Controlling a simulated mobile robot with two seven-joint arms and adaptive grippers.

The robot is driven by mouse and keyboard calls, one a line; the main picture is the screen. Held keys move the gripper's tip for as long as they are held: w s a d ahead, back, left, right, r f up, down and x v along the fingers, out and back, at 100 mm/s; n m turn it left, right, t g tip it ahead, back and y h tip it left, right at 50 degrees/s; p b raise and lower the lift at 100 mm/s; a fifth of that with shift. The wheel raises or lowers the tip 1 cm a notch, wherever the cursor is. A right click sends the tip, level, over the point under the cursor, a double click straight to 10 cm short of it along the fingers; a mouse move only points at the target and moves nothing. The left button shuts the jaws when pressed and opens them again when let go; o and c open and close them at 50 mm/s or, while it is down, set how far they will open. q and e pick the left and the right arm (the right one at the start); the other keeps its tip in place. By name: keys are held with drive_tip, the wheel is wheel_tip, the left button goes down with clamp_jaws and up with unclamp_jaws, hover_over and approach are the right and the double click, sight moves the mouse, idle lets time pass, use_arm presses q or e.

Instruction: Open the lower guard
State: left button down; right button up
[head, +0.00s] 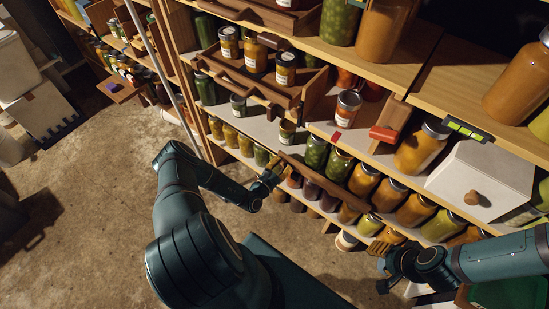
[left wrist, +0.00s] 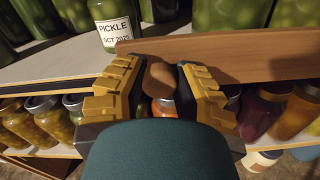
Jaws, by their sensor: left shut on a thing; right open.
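The lower guard is a brown wooden board (head: 318,178) along the front edge of a low jar shelf. It also crosses the left wrist view (left wrist: 250,54), with a round wooden knob (left wrist: 159,76) on its face. My left gripper (head: 277,171) is at the board's left end. In the left wrist view its yellow-padded fingers (left wrist: 160,88) are shut on the knob, one on each side. The board stands upright along the shelf edge, in front of the jars. My right gripper (head: 382,265) is open and empty, low at the right, apart from the shelves.
Jars (head: 340,164) stand close behind the board, and several more fill the level below. A labelled pickle jar (left wrist: 110,28) stands just behind the board's left part. A white box with a knob (head: 478,172) is at the right. Bare floor (head: 110,180) lies left of my arm.

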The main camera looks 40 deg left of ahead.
use_arm(q)
drive_tip(key=shift+w+d+r, duration=0.1)
drive_tip(key=shift+d+r, duration=0.05)
drive_tip(key=shift+d, duration=0.5)
drive_tip(key=shift+w+d+r, duration=0.1)
drive_tip(key=shift+d, duration=0.5)
drive_tip(key=c, duration=0.6)
unclamp_jaws()
drive_tip(key=shift+c, duration=0.2)
drive_tip(key=shift+s+f, duration=0.1)
drive_tip(key=shift+s, duration=0.15)
drive_tip(key=shift+s, duration=0.25)
drive_tip(key=s, duration=1.1)
drive_tip(key=shift+s, duration=0.1)
